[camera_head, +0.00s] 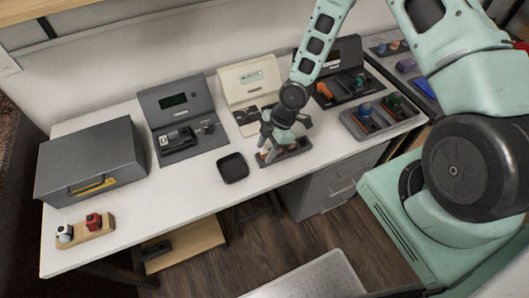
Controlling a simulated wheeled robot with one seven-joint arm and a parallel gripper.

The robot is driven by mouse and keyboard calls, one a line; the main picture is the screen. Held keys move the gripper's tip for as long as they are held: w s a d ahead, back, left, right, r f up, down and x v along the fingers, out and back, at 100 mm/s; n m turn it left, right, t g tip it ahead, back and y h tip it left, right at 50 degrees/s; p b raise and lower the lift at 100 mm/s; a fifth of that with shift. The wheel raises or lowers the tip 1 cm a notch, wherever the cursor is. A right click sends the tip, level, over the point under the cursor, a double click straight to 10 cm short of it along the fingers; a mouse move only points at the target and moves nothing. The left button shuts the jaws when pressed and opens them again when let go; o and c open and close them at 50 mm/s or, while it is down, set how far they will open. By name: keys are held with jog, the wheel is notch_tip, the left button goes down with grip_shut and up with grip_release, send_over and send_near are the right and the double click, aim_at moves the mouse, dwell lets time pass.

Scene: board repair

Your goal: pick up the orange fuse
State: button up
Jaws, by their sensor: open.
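My gripper (271,147) is open and points down over a small dark tray (300,147) near the front edge of the white table. A small orange piece (263,154), which may be the orange fuse, shows beside the fingertips at the tray's left end. The fingers hide part of it, and I cannot tell whether they touch it. Another orange part (324,90) sits on the dark open device (345,56) at the back right. It is too small to tell exactly what it is.
A black square dish (233,167) lies left of my gripper. Two open consoles, one grey (176,103) and one cream (248,80), stand behind. A grey tray (364,131) with blue and green knobs is right. A grey toolbox (91,162) and wooden block (87,233) are left.

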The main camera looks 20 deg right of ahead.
aim_at(266, 151)
jog(key=shift+a+f, duration=0.1)
jog(key=shift+f, duration=0.1)
grip_shut()
jog(key=shift+r, duration=0.1)
notch_tip(266, 151, up, 10)
dwell(0.4)
